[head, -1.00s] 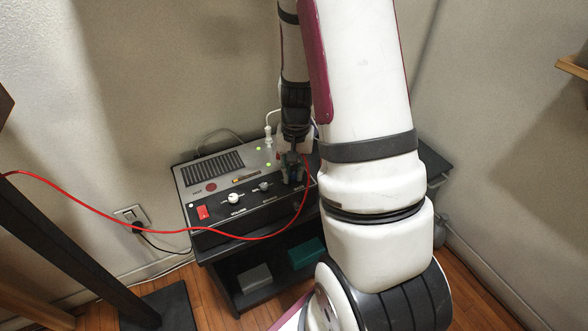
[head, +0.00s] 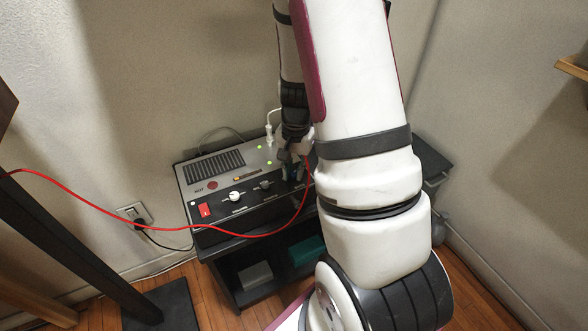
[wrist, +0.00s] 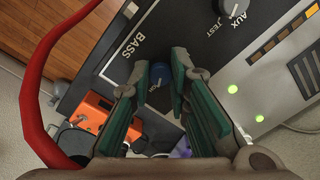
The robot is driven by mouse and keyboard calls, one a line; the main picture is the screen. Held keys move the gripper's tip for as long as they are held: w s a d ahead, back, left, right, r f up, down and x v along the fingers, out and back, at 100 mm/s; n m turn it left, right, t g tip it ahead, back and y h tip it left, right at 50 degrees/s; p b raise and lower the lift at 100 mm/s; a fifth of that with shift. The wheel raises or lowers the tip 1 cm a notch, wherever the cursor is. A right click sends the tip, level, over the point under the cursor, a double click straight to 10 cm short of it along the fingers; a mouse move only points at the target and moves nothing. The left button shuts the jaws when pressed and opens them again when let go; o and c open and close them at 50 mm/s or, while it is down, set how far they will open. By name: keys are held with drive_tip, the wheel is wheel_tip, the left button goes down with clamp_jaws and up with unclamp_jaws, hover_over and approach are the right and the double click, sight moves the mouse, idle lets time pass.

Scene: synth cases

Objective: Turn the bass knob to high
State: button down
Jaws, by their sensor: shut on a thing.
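The bass knob is a blue round knob (wrist: 160,98) beside the printed word BASS in the wrist view. A white pointer line shows on its face; what setting it points at is hard to tell. My gripper (wrist: 160,85) has its two green-padded fingers on either side of the knob, shut on it. In the head view my gripper (head: 291,164) is at the right end of the amplifier's front panel (head: 222,218), and my fingers mostly cover the knob there.
A red cable (head: 130,228) sags across the amplifier's front and passes close to my gripper. Green lights (wrist: 259,90) glow on the top.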

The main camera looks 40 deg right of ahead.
sight(295, 173)
drive_tip(key=c, duration=1.5)
unclamp_jaws()
wheel_tip(295, 173, up, 12)
drive_tip(key=shift+s, duration=0.15)
drive_tip(key=s+a+r+n+y, duration=0.1)
drive_tip(key=s+a+r+n, duration=0.65)
drive_tip(key=a+r, duration=0.5)
drive_tip(key=s+a+r+n+h, duration=0.1)
drive_tip(key=s+a+n, duration=0.5)
drive_tip(key=s, duration=0.9)
drive_tip(key=r+t+p, duration=0.1)
drive_tip(key=r+p, duration=0.4)
drive_tip(key=r, duration=0.1)
drive_tip(key=r+t+p, duration=0.1)
drive_tip(key=r+p, duration=0.4)
drive_tip(key=r, duration=0.1)
drive_tip(key=a+r+t+p, duration=0.1)
drive_tip(key=r+p, duration=0.4)
drive_tip(key=shift+w+r+m+t+p, duration=0.3)
drive_tip(key=shift+r+m+t+p, duration=0.05)
drive_tip(key=shift+r+t, duration=0.05)
